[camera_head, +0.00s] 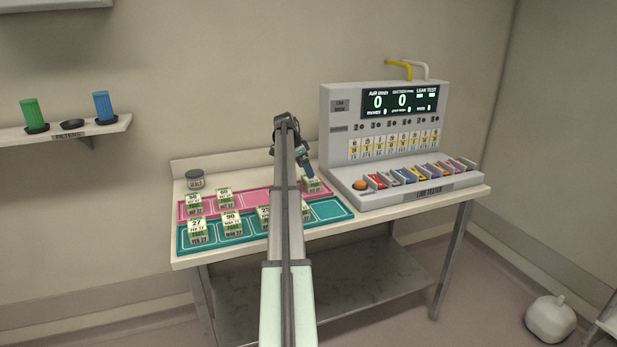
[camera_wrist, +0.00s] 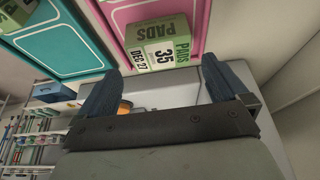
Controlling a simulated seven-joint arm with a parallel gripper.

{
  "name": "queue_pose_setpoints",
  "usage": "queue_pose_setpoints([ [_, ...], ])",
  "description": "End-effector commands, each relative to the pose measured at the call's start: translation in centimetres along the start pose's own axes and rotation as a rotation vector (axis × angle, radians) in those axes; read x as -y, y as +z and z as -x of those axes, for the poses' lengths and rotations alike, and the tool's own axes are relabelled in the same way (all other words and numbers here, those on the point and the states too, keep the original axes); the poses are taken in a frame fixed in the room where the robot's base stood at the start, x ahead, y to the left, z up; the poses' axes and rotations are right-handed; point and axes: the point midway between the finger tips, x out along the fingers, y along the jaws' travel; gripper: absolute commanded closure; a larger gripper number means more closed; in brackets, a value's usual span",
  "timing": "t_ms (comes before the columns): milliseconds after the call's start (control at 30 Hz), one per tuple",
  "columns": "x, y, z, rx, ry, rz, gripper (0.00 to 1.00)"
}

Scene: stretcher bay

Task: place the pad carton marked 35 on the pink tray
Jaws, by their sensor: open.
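The pad carton marked 35 (camera_wrist: 163,52), white and green, sits at the end of the pink tray (camera_wrist: 196,22) in the wrist view. In the head view the carton (camera_head: 312,185) shows at the right end of the pink tray (camera_head: 257,198), just below my gripper (camera_head: 309,172). My gripper (camera_wrist: 158,72) is open, its two dark fingers apart on either side of the carton's near end. The fingers do not appear to grip it. Whether they touch it cannot be told. My arm hides the middle of both trays in the head view.
A teal tray (camera_head: 327,210) with several cartons lies in front of the pink tray; its right end is empty. A grey line tester (camera_head: 415,192) stands close on the right. A small round jar (camera_head: 195,180) stands at the back left of the table.

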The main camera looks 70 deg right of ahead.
Motion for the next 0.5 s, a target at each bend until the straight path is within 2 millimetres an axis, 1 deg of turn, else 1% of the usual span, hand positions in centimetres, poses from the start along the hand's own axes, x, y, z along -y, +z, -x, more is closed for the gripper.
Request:
queue_pose_setpoints([
  [33, 0.1, 0.0, 1.0, -0.001, -0.002, 0.000, 0.00],
  [100, 0.1, 0.0, 2.1, -0.001, -0.002, 0.000, 0.00],
  [200, 0.1, 0.0, 3.3, 0.000, -0.001, 0.000, 0.00],
  [333, 0.1, 0.0, 4.3, 0.000, -0.001, 0.000, 0.00],
  [500, 0.0, 0.0, 4.8, 0.000, 0.000, 0.000, 0.00],
])
